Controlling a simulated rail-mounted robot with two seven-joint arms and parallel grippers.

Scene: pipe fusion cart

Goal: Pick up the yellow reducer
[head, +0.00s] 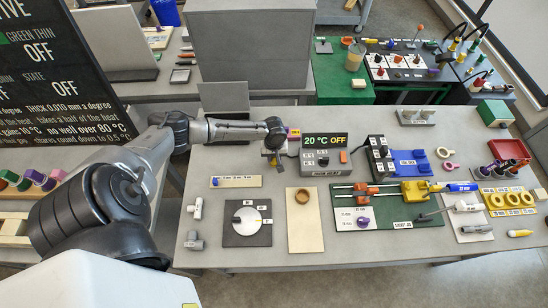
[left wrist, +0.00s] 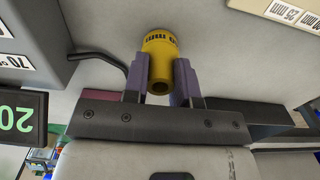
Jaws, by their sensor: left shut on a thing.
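The yellow reducer (left wrist: 160,45) is a short ribbed cylinder with an open end facing the camera in the left wrist view. My left gripper (left wrist: 163,80) is shut on it, with one grey-purple finger on each side. In the head view my left gripper (head: 273,152) is at the far side of the table, just left of the grey heater box. The reducer is small and mostly hidden by the gripper there. I cannot tell whether it touches the table. My right gripper is not in view.
The grey heater box (head: 325,158) with a 20 °C OFF display stands close right of the gripper.

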